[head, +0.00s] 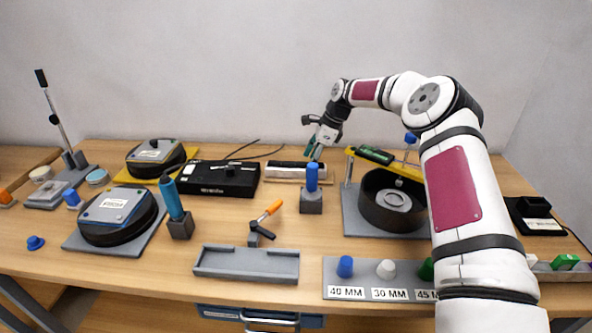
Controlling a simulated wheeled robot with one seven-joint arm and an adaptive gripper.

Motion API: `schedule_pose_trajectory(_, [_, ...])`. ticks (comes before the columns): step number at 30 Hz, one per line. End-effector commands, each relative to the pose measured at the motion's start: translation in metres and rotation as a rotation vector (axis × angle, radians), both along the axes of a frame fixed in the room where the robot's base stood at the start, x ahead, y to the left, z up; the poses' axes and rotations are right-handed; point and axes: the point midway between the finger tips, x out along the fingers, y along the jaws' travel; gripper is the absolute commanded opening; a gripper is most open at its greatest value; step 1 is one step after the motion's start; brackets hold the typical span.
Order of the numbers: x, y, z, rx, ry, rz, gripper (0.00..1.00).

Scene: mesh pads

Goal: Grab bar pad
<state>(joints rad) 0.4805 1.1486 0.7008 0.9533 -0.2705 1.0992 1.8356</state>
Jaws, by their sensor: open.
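My gripper (312,152) is above the right end of this bar, pointing down, with teal fingertips. It is open, and I see nothing between its fingers. It seems apart from the bar, but the height gap is hard to judge.
A blue-topped post (312,186) stands just in front of the bar's right end. A black box (218,178) is to the left, and a round dark pot under a yellow bridge (372,154) to the right. A grey tray (247,276) lies at the front.

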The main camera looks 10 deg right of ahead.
Motion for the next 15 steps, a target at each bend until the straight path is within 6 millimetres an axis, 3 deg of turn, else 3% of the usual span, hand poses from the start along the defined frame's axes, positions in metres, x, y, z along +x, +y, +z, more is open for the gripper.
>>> schedule_pose_trajectory(11, [0.0014, 0.0043, -0.01, 0.0, -0.001, 0.001, 0.59])
schedule_pose_trajectory(15, [0.0014, 0.0042, -0.01, 0.0, -0.001, 0.001, 0.28])
